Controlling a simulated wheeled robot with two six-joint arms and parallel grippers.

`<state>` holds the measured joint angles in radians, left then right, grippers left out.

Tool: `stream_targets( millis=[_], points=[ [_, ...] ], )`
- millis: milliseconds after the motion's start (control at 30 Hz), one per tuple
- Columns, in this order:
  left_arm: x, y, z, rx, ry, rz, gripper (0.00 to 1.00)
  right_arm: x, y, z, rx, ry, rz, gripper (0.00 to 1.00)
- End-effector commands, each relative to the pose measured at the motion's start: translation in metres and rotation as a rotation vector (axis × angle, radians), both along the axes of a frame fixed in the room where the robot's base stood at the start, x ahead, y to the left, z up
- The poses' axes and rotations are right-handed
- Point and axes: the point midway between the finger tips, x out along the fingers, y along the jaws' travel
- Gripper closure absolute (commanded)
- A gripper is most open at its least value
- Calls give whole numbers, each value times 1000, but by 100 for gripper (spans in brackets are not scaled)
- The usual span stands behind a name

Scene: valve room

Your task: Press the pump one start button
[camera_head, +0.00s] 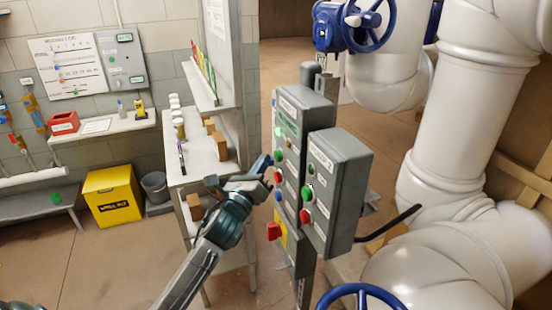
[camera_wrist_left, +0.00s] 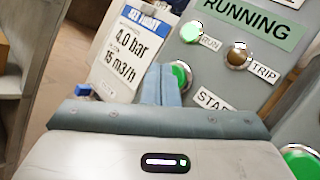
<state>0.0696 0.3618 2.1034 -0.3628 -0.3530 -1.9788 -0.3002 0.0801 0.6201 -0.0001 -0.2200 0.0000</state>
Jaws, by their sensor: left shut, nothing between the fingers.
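A grey control panel (camera_head: 289,125) stands on a post, with a second grey box (camera_head: 340,185) in front of it to the right. In the left wrist view, the panel face (camera_wrist_left: 225,70) carries a green button (camera_wrist_left: 182,72) above a partly hidden label reading "STA". My left gripper (camera_head: 266,163) is shut and empty, with its fingertips at the panel. In the left wrist view, the fingers (camera_wrist_left: 162,82) overlap the left side of the green button; I cannot tell whether they touch it. The pump number is not readable. My right gripper is not in view.
A "RUNNING" label (camera_wrist_left: 252,22), a bright green RUN lamp (camera_wrist_left: 190,32) and an amber TRIP lamp (camera_wrist_left: 238,55) sit above the button. Another green button (camera_wrist_left: 300,161) is at lower right. White pipes (camera_head: 460,120) fill the right; a shelf (camera_head: 200,150) stands left.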

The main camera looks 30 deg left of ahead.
Motion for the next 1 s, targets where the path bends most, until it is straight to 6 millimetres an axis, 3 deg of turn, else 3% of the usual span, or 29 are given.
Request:
stream_targets(
  millis=[333,733,1000],
  points=[
    [-3,3,-2,3,1,0,100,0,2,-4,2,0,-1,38],
    [-32,28,-4,8,2,1,100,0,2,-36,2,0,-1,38],
    [-38,33,0,-1,0,0,100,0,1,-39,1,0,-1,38]
  ],
)
